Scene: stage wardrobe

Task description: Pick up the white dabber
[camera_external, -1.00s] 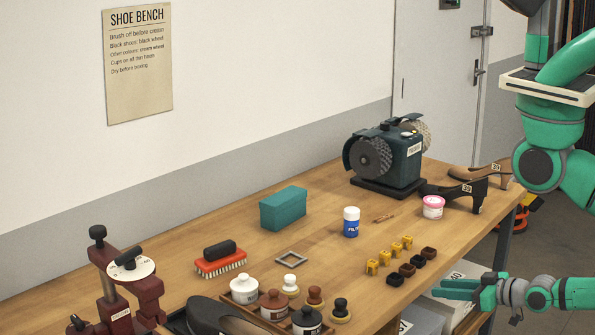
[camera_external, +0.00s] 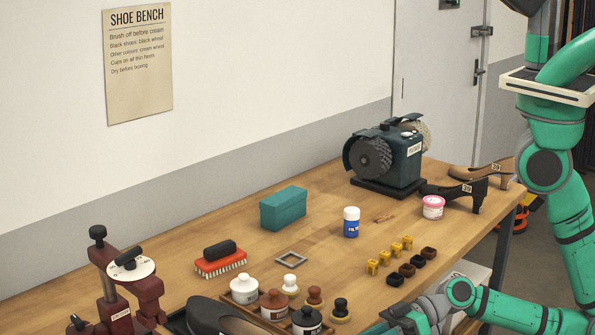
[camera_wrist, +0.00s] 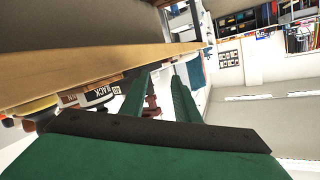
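The white dabber (camera_external: 290,283) stands upright on the bench in the external view, behind the brown dabber (camera_external: 314,296) and black dabber (camera_external: 340,309) in a short row. My gripper (camera_external: 374,328) is low at the bench's front edge, to the right of and nearer the camera than the dabbers, and touches none of them. In the wrist view my gripper (camera_wrist: 164,80) shows two green fingers apart with nothing held between them. I cannot make out the white dabber in the wrist view.
White, brown and black pots (camera_external: 273,304) stand left of the dabbers. Small yellow and dark blocks (camera_external: 386,256) lie to the right. A grey square frame (camera_external: 291,259) lies behind. A dark shoe (camera_external: 210,315) is at the front left. The wrist view shows the bench edge (camera_wrist: 110,72).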

